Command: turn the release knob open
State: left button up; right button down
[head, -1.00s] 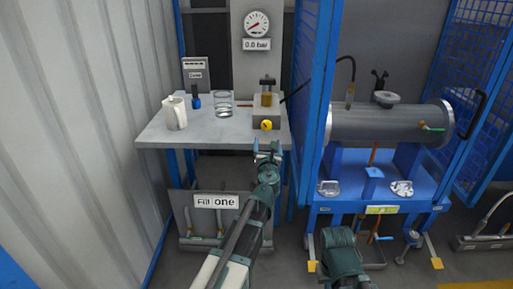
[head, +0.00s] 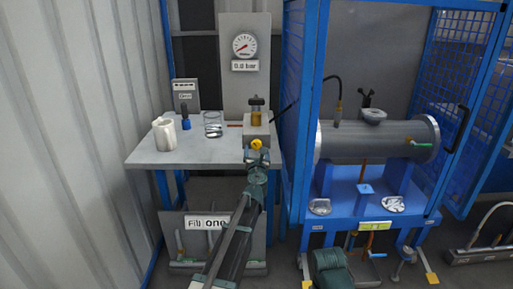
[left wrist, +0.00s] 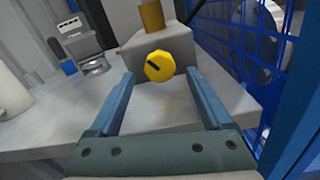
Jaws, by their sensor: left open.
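The release knob (head: 256,144) is a small yellow round knob on the front of a grey block (head: 258,131) at the right end of the grey bench. In the left wrist view the knob (left wrist: 159,66) shows a dark slot mark tilted across its face. My left gripper (head: 257,155) is right in front of the knob. In the left wrist view its two blue fingers (left wrist: 160,82) are apart, with the knob just beyond and between their tips. No contact shows. My right gripper is not in view; a dark green part of mine shows at the bottom.
A gauge (head: 244,45) reading 0.0 bar is behind. A blue mesh cage with a grey cylinder (head: 375,140) stands close on the right.

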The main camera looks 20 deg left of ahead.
aim_at(257, 146)
pick_arm(q)
jog(key=x, duration=0.4)
jog(key=shift+w, duration=0.1)
grip_shut()
